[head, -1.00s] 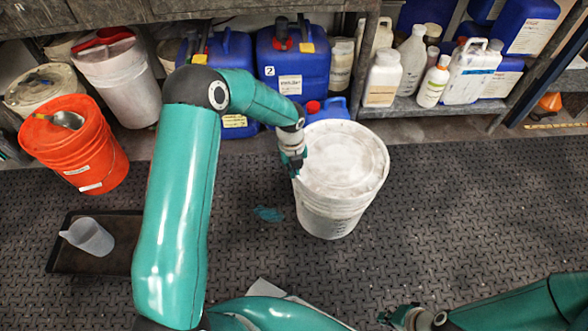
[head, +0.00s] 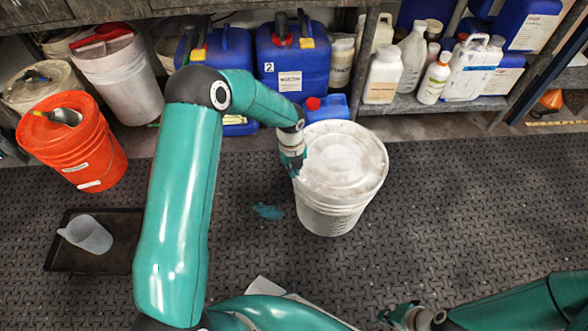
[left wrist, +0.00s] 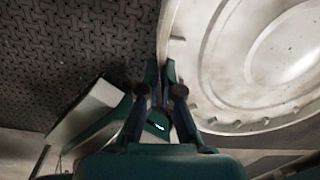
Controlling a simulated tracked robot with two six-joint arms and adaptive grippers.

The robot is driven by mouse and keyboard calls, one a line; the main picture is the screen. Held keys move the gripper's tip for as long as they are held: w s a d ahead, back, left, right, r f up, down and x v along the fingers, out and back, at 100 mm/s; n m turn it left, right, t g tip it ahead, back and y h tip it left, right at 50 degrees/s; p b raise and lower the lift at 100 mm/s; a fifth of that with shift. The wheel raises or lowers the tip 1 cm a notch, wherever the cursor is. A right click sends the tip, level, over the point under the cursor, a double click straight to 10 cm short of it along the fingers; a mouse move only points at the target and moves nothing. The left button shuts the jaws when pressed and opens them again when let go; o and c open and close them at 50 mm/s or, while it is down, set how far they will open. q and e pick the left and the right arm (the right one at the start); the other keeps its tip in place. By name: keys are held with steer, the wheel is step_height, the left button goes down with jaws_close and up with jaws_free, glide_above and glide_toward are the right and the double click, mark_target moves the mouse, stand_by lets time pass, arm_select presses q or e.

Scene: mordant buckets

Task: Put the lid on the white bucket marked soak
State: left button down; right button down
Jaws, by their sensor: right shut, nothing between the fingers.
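The white bucket (head: 330,222) stands upright on the floor mat in the middle of the head view; I cannot read its marking. The round white lid (head: 345,158) lies over its mouth and looks about level; I cannot tell whether it is pressed down all round. My left gripper (head: 293,172) is at the lid's left edge. In the left wrist view its fingers (left wrist: 161,75) are close together on the rim of the lid (left wrist: 235,60), one on each side. My right gripper (head: 385,316) is shut and empty at the lower right, away from the bucket.
An orange bucket (head: 60,150) and a black tray (head: 70,262) with a plastic jug (head: 88,235) are at the left. A blue glove-like scrap (head: 267,211) lies left of the white bucket. Blue canisters (head: 290,65) stand behind it. The mat to the right is clear.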

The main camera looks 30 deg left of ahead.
arm_select(q)
steer(key=shift+f, duration=0.25)
steer(key=c, duration=1.2)
jaws_free()
steer(key=shift+c, duration=0.2)
steer(key=shift+r, duration=0.1)
step_height(320, 180, up, 12)
steer(key=shift+s+a, duration=0.2)
